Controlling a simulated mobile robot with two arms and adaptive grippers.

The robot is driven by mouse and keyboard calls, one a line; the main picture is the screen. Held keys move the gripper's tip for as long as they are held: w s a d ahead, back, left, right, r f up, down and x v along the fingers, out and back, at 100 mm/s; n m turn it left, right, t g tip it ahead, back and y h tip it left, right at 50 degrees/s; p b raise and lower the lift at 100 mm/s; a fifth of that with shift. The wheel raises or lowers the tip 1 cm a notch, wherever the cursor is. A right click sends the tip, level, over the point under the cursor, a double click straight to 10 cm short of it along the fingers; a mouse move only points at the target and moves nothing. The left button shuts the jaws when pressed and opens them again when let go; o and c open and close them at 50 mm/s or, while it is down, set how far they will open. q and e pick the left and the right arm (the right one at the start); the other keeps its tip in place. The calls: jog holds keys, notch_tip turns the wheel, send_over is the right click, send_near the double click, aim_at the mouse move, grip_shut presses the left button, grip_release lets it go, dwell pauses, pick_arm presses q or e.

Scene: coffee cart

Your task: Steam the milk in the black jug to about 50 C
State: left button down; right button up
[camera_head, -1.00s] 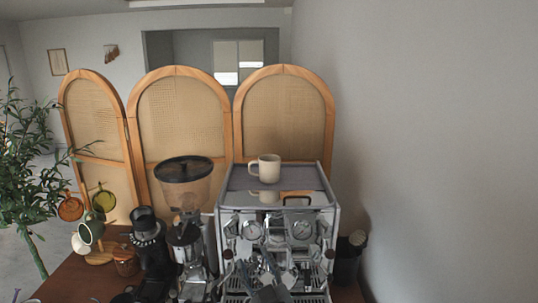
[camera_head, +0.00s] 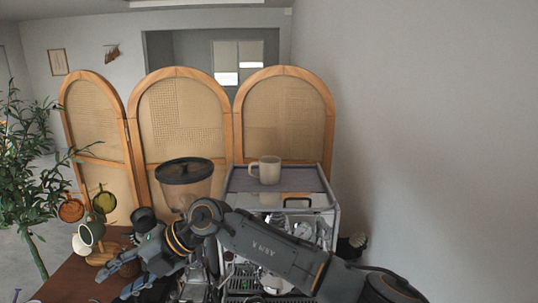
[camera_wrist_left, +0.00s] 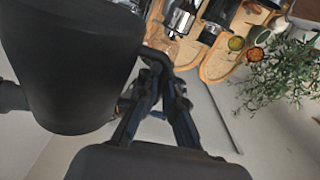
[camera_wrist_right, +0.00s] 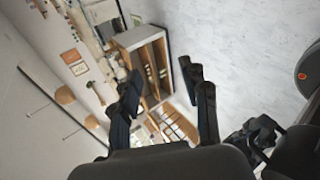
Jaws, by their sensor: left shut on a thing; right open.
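In the left wrist view a large black, rounded body, which I take to be the black jug (camera_wrist_left: 70,65), fills the upper left, very close to the camera. My left gripper (camera_wrist_left: 155,75) is shut beside it, apparently on its handle. In the head view I cannot make out the jug or left gripper behind my right arm. My right gripper (camera_head: 115,277) is open and empty at the lower left, in front of the grinder side; its spread fingers show in the right wrist view (camera_wrist_right: 165,95). The espresso machine (camera_head: 330,213) stands at centre right, its front mostly covered. Milk and steam wand are not visible.
A beige mug (camera_head: 268,171) stands on the machine. The grinder (camera_head: 185,172) is left of it, partly hidden by my right arm. A mug tree with mugs (camera_head: 92,232) and a plant (camera_head: 30,160) are at the left. A cane screen (camera_head: 180,110) stands behind.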

pick_arm(q)
jog(key=shift+r, duration=0.1)
pick_arm(e)
jog(key=w+d+r+m+t+h, duration=0.1)
jog(key=w+d+r+t+h, duration=0.2)
jog(key=w+d+h, duration=0.45)
jog(key=w+d+r+m+t+h, duration=0.2)
jog(key=w+d+r+h, duration=0.15)
jog(key=d, duration=0.65)
pick_arm(q)
jog(key=shift+f+b, duration=0.5)
jog(key=shift+f, duration=0.3)
pick_arm(e)
jog(key=x, duration=0.8)
jog(key=shift+w+d, duration=0.2)
jog(key=shift+w, duration=0.2)
